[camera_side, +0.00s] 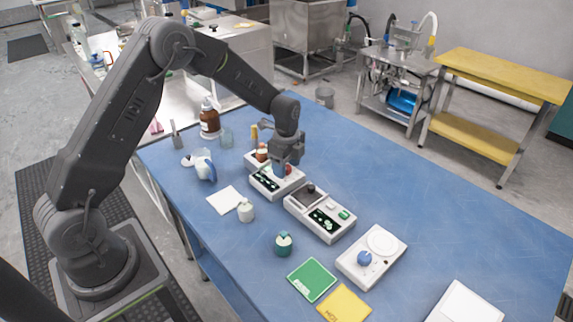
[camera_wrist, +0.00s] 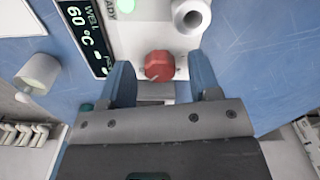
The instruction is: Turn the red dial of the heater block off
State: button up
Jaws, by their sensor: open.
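The red dial (camera_wrist: 159,66) sits on the white heater block (camera_wrist: 137,40), centred between my two blue fingertips in the wrist view. My gripper (camera_wrist: 163,72) is open, with one finger on each side of the dial; I cannot tell whether they touch it. The block's dark display (camera_wrist: 84,36) reads 60 °C, and a green light (camera_wrist: 125,5) marked "READY" is lit. In the side view, my gripper (camera_side: 282,168) points down over the heater block (camera_side: 270,186) and mostly hides the dial.
A second white device (camera_side: 320,212) stands just right of the block. A white unit with a blue knob (camera_side: 364,258) is farther right.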

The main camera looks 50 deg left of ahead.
jog(key=c, duration=0.9)
